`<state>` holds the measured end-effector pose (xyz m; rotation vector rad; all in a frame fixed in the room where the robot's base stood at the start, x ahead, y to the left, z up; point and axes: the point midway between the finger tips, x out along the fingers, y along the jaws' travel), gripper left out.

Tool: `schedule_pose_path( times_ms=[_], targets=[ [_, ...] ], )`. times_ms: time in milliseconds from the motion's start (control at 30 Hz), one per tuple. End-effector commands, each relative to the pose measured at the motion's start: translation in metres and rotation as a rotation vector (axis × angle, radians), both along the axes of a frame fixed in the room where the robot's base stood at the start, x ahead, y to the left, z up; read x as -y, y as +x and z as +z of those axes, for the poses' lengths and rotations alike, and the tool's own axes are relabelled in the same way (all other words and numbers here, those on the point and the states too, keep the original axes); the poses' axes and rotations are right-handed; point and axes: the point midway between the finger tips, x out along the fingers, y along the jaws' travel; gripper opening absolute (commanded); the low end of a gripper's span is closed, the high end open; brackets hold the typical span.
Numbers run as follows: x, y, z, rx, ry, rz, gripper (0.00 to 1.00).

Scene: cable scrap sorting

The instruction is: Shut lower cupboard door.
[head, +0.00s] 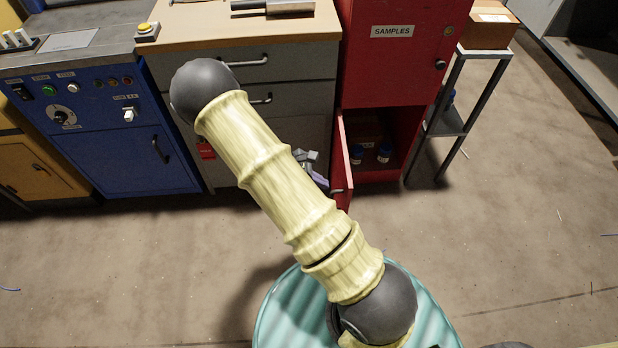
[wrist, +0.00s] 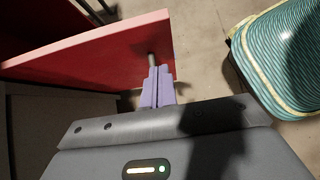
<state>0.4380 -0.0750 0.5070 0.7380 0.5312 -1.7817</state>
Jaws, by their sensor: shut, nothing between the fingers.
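The red cupboard's lower door (head: 342,160) stands open, swung out toward me, and I see it nearly edge-on in the head view. In the wrist view its red face (wrist: 90,65) with a pale pink edge fills the upper left, with a small grey handle (wrist: 151,59) near its free end. My gripper (wrist: 158,72) has its purple fingers shut and empty. The fingertips are at or very near the door's face by the handle; I cannot tell if they touch. In the head view my gripper (head: 317,177) is partly hidden behind my arm, left of the door.
Inside the lower cupboard are a brown box (head: 366,132) and jars with blue lids (head: 384,153). The upper door labelled SAMPLES (head: 395,60) is shut. A drawer unit (head: 290,65) stands left, a metal stand (head: 458,90) right. Floor in front is mostly clear.

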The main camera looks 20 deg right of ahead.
Motion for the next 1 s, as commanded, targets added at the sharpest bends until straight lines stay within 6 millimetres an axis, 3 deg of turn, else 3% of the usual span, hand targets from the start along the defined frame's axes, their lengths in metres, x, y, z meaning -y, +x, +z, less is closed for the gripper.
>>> schedule_pose_path(
  times_ms=[67,300,1000],
  targets=[
    [0.010,-0.004,-0.013,-0.003,-0.001,-0.001,0.00],
    [0.040,-0.014,-0.009,-0.001,0.000,-0.001,0.00],
    [0.051,-0.011,-0.006,-0.001,-0.001,0.035,0.00]
  ],
)
